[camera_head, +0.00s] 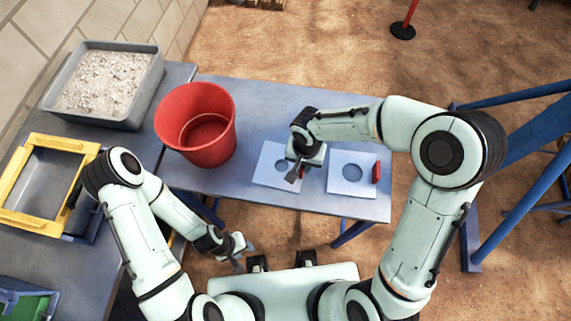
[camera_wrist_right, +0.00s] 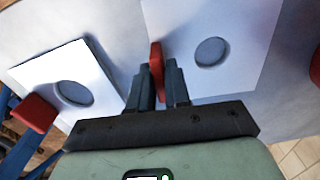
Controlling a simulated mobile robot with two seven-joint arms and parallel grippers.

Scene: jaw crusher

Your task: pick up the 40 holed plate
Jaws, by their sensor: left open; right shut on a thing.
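Two pale square plates, each with a round hole and a red grip, are at the blue table's front right in the head view. The left plate (camera_head: 265,174) is partly hidden by my right gripper (camera_head: 293,176); the right plate (camera_head: 343,185) lies apart from it. In the wrist view my right gripper (camera_wrist_right: 158,85) is shut on the red grip (camera_wrist_right: 156,58) of the left plate (camera_wrist_right: 235,75). The other plate (camera_wrist_right: 45,70) shows at left there. I cannot read a 40 on either plate. My left gripper (camera_head: 240,252) is open and empty, in front of the table.
A red bucket (camera_head: 215,140) stands left of the plates on the blue table (camera_head: 262,100). A grey tray of gravel (camera_head: 72,112) and a yellow-framed sieve (camera_head: 30,222) are on the left table. Blue metal legs (camera_head: 510,215) stand at right.

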